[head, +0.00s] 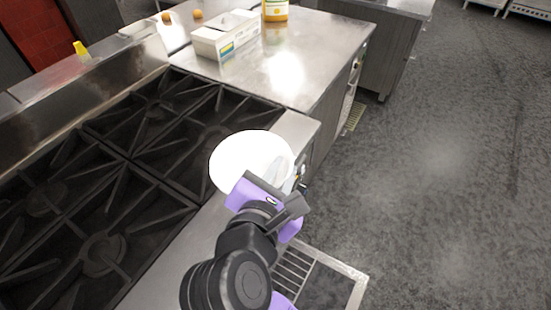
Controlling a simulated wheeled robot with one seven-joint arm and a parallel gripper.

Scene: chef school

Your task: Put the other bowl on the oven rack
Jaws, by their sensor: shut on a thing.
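A white bowl (243,160) is held at the end of my arm, in the middle of the head view. My gripper (277,185) is shut on the bowl's right side. The bowl is above the front right part of the stove. The oven rack (291,268), a wire grid in a metal frame, shows low in the picture, below and to the right of my gripper. My arm hides its left part. I see no second bowl.
The stove (110,190) with black grates fills the left. A steel counter (310,55) behind it bears a white box (226,38) and a bottle with an orange-yellow label (275,10). The grey floor (440,150) at right is clear.

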